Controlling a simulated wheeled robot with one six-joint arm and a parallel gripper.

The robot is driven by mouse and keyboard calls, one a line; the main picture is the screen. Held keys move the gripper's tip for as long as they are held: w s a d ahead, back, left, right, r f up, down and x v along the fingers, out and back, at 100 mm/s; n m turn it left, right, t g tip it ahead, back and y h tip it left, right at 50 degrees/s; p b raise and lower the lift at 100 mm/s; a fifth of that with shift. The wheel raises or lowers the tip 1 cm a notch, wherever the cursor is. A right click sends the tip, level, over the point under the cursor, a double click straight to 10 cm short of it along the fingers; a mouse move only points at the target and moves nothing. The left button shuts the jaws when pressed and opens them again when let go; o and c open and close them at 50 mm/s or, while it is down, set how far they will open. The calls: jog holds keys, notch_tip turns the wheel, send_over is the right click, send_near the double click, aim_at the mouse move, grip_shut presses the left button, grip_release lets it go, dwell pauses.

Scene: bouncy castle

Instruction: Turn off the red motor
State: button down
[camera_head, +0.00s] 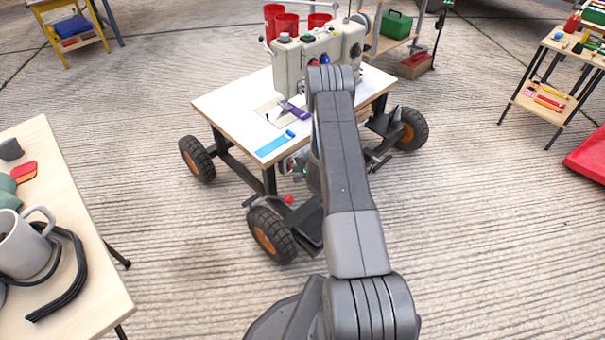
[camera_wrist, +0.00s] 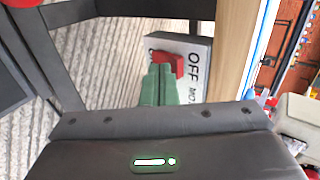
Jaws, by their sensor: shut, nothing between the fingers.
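In the wrist view, a grey switch box (camera_wrist: 200,52) is fixed beside the wooden edge of a table. It bears the word "OFF" and partly hidden letters starting "MO". A red rocker switch (camera_wrist: 167,62) sits on its face. My gripper (camera_wrist: 162,70) has green fingers, shut and empty, with the tips right at the red switch; I cannot tell whether they touch it. The fingers hide part of the switch and box.
A dark frame (camera_wrist: 75,12) of the table stands close to the fingers. A red knob (camera_head: 288,199) is low by the front wheel (camera_head: 270,235). A wooden table (camera_head: 95,270) with a mug (camera_head: 22,248) stands at left.

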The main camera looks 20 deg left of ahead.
jog(key=shift+a+r, duration=0.1)
dwell(0.3)
jog(key=shift+w+a+r+h+p, duration=0.15)
jog(key=shift+a+h+p, duration=0.15)
jog(key=shift+p, duration=0.4)
jog(key=shift+r+p, duration=0.6)
jog(key=shift+r, duration=0.15)
